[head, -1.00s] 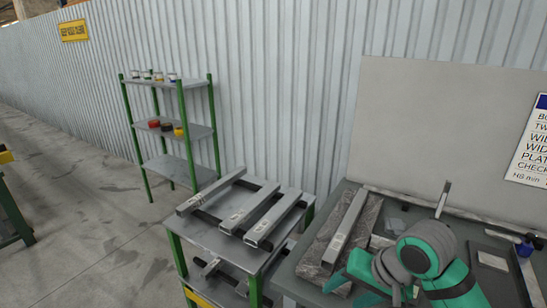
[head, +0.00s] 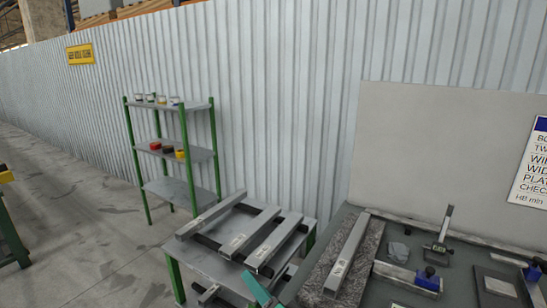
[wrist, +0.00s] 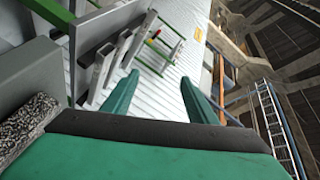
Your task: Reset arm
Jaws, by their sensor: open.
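My gripper (wrist: 163,95) shows in the wrist view, its two green fingers spread apart with nothing between them. Beyond the fingers lie the white corrugated wall and, tilted in the picture, the green-framed shelf (wrist: 160,55).
A green-legged cart (head: 205,262) holds several grey metal bars (head: 250,233). The workbench (head: 395,295) at right carries a stone slab (head: 365,262) with a bar (head: 347,255) on it, a stand (head: 440,232) and blue-ended tools (head: 428,280). A shelf (head: 190,152) stands behind.

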